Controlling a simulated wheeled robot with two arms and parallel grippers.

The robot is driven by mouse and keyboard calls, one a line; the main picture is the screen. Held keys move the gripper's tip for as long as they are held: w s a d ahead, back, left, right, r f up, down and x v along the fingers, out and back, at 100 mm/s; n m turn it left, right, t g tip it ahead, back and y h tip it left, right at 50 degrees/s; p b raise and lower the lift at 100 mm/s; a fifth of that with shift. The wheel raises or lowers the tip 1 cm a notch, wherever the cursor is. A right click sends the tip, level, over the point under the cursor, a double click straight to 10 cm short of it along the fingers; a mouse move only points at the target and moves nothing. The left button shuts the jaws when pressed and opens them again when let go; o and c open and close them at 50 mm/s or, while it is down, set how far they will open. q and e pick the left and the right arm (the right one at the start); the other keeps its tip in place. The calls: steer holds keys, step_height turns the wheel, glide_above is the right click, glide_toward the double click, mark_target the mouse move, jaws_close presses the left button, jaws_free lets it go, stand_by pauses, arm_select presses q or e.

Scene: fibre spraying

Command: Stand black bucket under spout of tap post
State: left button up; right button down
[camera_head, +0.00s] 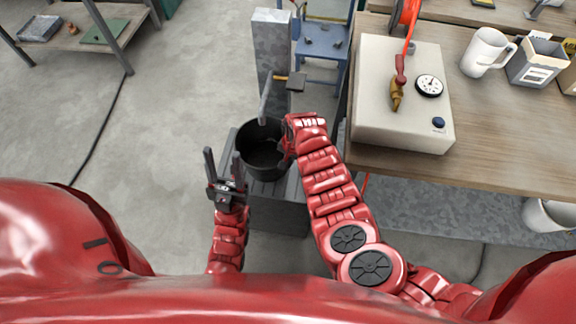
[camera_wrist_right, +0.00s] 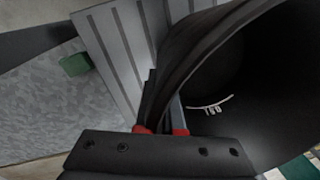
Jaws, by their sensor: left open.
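The black bucket (camera_head: 257,160) is upright over the grey slatted stand (camera_head: 277,217), at the foot of the grey tap post (camera_head: 270,45). The post's spout (camera_head: 264,106) points down, and its end shows over the bucket's opening in the head view. My right gripper (camera_head: 287,138) is at the bucket's right rim. In the right wrist view its fingers (camera_wrist_right: 165,112) sit close on either side of the bucket wall (camera_wrist_right: 205,45), shut on it. Whether the bucket's base touches the stand is hidden. My left gripper (camera_head: 222,158) is open and empty, left of the bucket.
A wooden bench (camera_head: 500,155) stands right of my right arm, with a beige box with a gauge (camera_head: 400,105), a white mug (camera_head: 484,52) and a carton (camera_head: 537,62). A blue step stool (camera_head: 322,45) is behind the post.

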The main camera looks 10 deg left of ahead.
steer(key=shift+f+b, duration=0.75)
steer(key=shift+f, duration=0.7)
steer(key=shift+f, duration=0.15)
steer(key=c, duration=1)
jaws_free()
steer(key=shift+c, duration=0.2)
step_height(320, 180, up, 4)
steer(key=p, duration=0.3)
steer(key=shift+s+d, duration=0.1)
steer(key=shift+d, duration=0.05)
steer(key=shift+d+r, duration=0.1)
steer(key=shift+r, duration=0.3)
step_height(320, 180, up, 8)
steer(key=shift+s+d+f, duration=0.2)
steer(key=shift+d+f, duration=0.05)
steer(key=shift+d, duration=0.2)
